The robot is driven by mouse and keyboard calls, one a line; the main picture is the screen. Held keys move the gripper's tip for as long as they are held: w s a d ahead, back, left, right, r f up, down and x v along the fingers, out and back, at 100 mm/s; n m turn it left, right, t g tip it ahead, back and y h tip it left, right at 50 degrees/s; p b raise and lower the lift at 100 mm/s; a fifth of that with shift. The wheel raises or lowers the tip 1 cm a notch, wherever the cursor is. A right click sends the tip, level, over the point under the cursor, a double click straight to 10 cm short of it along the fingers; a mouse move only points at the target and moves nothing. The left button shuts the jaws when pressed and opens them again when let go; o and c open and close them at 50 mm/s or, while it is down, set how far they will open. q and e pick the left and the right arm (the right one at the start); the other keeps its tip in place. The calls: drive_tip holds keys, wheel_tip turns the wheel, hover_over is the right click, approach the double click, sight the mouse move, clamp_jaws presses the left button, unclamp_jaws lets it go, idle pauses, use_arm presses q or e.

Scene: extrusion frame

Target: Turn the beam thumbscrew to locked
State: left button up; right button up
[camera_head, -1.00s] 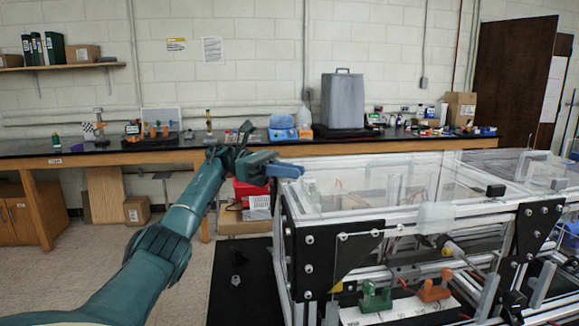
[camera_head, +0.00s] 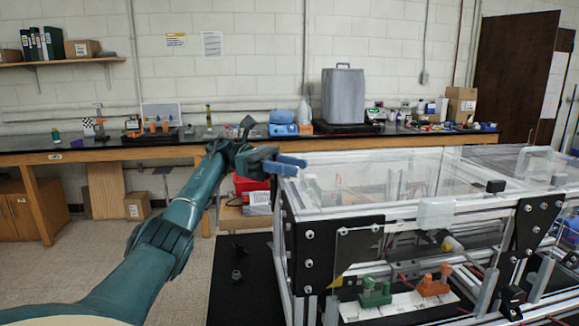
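The extrusion frame (camera_head: 400,212), with silver beams, clear panels and black corner plates, fills the right side. A small yellow-tipped knob (camera_head: 447,246) shows under its front top beam; I cannot tell if it is the beam thumbscrew, or its turn position. My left gripper (camera_head: 292,162) is at the frame's back left corner, pointing right, with a blue finger seen edge-on. It is well apart from the knob, and I see nothing held; how far its fingers are apart is unclear. My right gripper is not in view.
A green clamp-like part (camera_head: 374,293) and an orange one (camera_head: 434,286) sit on a white strip inside the frame's lower front. A workbench (camera_head: 120,153) with small items and a grey case (camera_head: 342,96) runs along the back wall. Floor is open at left.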

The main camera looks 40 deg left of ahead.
use_arm(q)
wheel_tip(320, 180, up, 10)
drive_tip(key=shift+o, duration=0.5)
